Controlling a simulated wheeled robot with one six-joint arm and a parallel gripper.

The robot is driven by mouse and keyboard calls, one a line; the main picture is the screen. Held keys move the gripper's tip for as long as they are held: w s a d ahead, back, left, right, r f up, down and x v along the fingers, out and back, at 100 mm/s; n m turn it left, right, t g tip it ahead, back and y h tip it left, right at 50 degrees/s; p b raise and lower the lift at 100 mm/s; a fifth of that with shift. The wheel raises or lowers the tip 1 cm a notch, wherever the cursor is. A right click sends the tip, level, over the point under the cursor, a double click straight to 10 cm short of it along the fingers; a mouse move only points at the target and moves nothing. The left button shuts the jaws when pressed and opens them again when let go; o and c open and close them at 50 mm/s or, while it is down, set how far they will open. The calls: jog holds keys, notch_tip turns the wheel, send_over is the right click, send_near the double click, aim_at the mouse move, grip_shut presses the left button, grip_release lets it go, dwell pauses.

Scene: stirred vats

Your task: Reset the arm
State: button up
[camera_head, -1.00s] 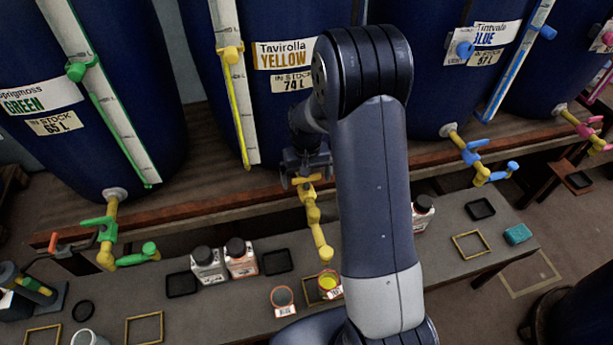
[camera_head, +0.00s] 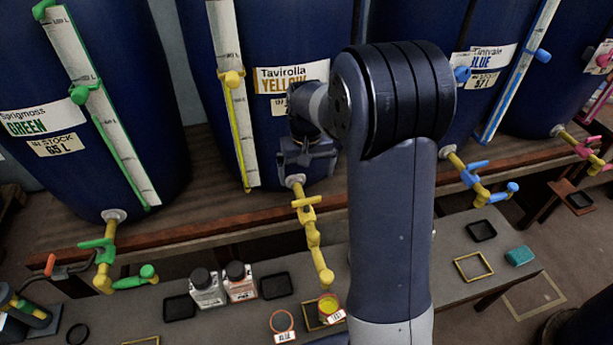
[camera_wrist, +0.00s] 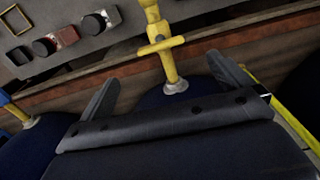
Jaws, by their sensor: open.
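My gripper (camera_wrist: 168,92) is open and empty in the wrist view, its two dark fingers spread wide. The yellow tap (camera_wrist: 158,45) stands beyond and between the fingertips, apart from them as far as I can tell. In the head view my gripper (camera_head: 300,175) is partly hidden by my own wrist, in front of the Tavirolla yellow vat (camera_head: 240,30) and just above its yellow tap (camera_head: 310,225). A cup with yellow liquid (camera_head: 328,305) stands on the bench below the tap spout. My arm fills the centre right.
The green vat (camera_head: 130,100) with its green-handled tap (camera_head: 105,260) is at left, the blue vat's tap (camera_head: 475,175) at right. Two black-capped bottles (camera_head: 222,287), black trays (camera_head: 275,287) and a teal sponge (camera_head: 519,256) are on the bench (camera_head: 400,285).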

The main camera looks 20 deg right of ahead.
aim_at(307, 199)
jog(key=shift+f, duration=0.1)
notch_tip(307, 199, down, 10)
jog(key=shift+f, duration=0.35)
jog(key=shift+n, duration=0.3)
dwell(0.5)
